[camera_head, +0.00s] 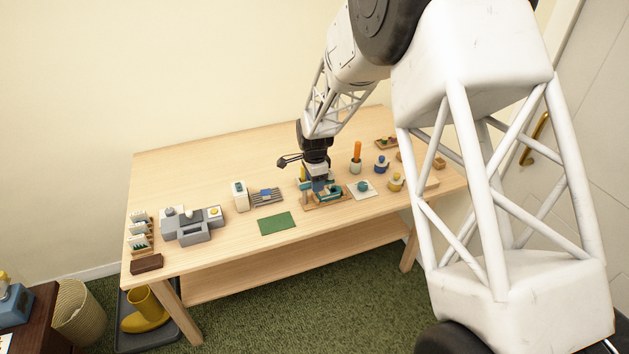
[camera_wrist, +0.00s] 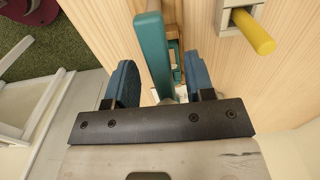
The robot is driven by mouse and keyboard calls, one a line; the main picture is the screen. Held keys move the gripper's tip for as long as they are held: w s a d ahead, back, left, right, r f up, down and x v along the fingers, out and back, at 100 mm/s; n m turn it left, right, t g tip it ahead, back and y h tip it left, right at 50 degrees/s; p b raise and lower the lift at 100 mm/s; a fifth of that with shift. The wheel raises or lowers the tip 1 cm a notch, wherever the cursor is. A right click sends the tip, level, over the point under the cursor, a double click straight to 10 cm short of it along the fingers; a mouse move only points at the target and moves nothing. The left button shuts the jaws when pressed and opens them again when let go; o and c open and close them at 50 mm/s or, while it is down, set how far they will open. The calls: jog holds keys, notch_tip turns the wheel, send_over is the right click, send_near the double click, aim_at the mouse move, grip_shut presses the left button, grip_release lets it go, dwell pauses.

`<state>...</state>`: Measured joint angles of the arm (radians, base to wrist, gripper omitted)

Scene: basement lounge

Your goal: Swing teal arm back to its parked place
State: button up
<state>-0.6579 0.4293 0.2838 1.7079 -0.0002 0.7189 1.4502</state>
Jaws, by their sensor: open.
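The teal arm (camera_wrist: 152,55) is a long, narrow teal bar in the wrist view. It runs from the top of the picture down into the gap between my two blue finger pads, nearer the left one. In the head view a teal part (camera_head: 328,193) shows on a small wooden base (camera_head: 325,204), partly hidden by my gripper. My gripper (camera_wrist: 161,88) is open, with a finger on each side of the bar; I cannot tell whether either touches it. In the head view my gripper (camera_head: 319,184) is low over this fixture, pointing down.
A yellow-tipped peg (camera_wrist: 252,30) in a pale block stands right of my fingers in the wrist view. On the table (camera_head: 200,255) are a green mat (camera_head: 277,223), a striped rack (camera_head: 266,196), an orange-handled cup (camera_head: 356,162) and a grey machine (camera_head: 192,226). The back left is clear.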

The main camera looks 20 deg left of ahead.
grip_shut()
